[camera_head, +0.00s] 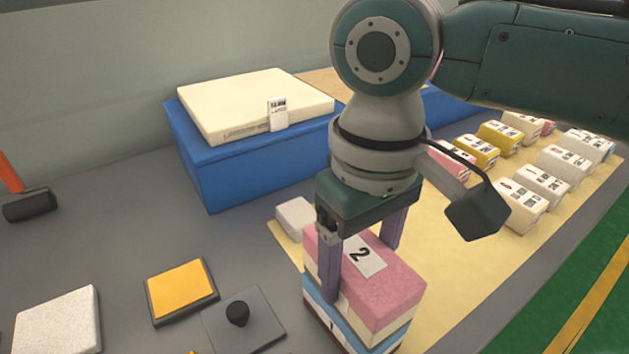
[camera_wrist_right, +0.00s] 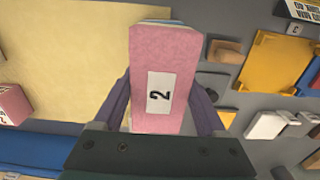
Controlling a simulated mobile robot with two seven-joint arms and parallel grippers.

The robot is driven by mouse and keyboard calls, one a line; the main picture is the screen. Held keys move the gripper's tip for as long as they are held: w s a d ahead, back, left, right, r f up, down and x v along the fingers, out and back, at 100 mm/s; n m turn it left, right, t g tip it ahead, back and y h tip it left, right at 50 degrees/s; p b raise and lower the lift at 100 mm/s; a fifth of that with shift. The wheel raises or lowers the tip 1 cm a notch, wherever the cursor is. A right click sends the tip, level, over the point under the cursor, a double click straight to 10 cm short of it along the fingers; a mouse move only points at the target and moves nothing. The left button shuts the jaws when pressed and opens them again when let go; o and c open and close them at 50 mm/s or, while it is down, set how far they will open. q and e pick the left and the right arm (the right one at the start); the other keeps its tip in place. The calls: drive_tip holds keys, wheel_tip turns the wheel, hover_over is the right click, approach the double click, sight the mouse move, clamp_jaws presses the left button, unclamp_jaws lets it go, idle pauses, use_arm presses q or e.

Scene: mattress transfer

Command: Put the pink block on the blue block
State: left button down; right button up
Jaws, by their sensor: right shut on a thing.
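The pink block (camera_head: 392,288) has a pink top, a cream lower layer and a white label with a 2. My right gripper (camera_head: 360,272) points down from above, with its purple fingers on two opposite sides of the pink block, shut on it. The blue block (camera_head: 350,338), with blue and white layers, is directly under the pink block and looks lined up with it. I cannot tell whether they touch. In the right wrist view, the pink block (camera_wrist_right: 165,65) fills the space between the fingers, and a thin blue edge shows past its far end. My left gripper is out of view.
A cream mattress (camera_head: 250,100) lies on a large blue box (camera_head: 250,170) behind. Several labelled blocks stand in rows on the yellow mat (camera_head: 450,260) at right. A yellow pad (camera_head: 182,290), a knobbed grey plate (camera_head: 262,325) and a speckled white block (camera_head: 60,325) lie at front left.

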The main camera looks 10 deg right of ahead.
sight(361, 254)
drive_tip(key=shift+f, duration=0.1)
drive_tip(key=o, duration=1.3)
drive_tip(key=shift+c, duration=0.2)
wheel_tip(361, 254, up, 11)
drive_tip(key=shift+r+p, duration=0.15)
drive_tip(key=shift+p, duration=0.65)
drive_tip(key=shift+r, duration=0.5)
